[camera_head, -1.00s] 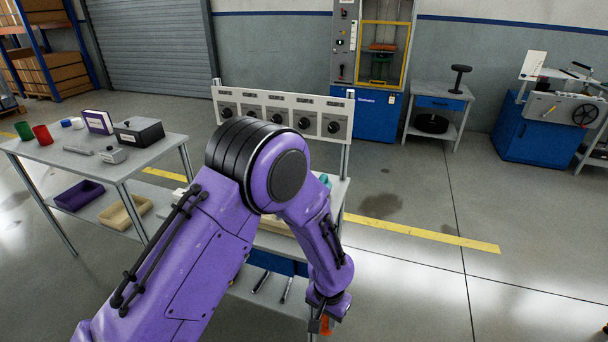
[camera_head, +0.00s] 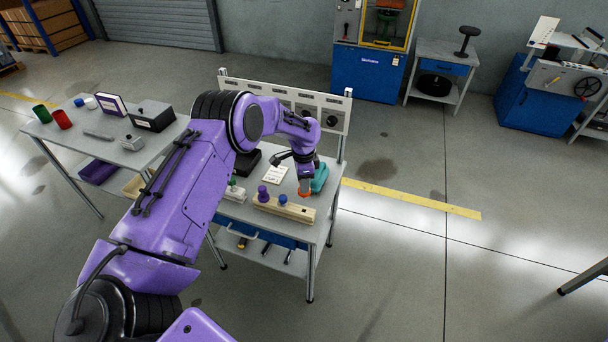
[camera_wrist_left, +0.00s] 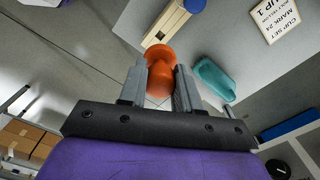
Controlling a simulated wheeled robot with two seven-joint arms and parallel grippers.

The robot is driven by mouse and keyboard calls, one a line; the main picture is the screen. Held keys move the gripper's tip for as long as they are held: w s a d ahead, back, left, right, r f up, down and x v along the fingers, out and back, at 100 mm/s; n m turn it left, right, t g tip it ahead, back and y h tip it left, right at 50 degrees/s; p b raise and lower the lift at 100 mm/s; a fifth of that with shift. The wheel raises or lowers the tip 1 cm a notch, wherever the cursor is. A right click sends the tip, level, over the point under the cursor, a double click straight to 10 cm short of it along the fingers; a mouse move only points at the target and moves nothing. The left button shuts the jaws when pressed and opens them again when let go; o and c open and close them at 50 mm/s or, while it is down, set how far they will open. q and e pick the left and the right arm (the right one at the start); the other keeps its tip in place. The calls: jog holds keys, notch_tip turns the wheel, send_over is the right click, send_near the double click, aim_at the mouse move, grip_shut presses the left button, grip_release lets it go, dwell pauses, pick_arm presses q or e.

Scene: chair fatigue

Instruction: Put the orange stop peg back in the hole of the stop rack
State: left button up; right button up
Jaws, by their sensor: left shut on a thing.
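My right gripper is out of view.
A teal object (camera_head: 321,177) lies close to the right of my left gripper, also in the left wrist view (camera_wrist_left: 214,80). A printed card (camera_head: 275,174) lies behind the rack. A small pale block with a green-topped piece (camera_head: 234,190) stands left. A dial panel (camera_head: 337,104) rises behind the bench.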

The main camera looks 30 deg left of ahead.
pick_arm(q)
jog(key=shift+a, duration=0.1)
notch_tip(320, 180, down, 6)
jog(key=b, duration=0.4)
jog(key=shift+f+b, duration=1.95)
jog(key=shift+f, duration=0.05)
dwell(1.4)
jog(key=o, duration=1)
jog(key=shift+o, duration=0.2)
notch_tip(320, 180, up, 11)
jog(key=shift+f+b, duration=0.2)
jog(key=shift+b, duration=0.8)
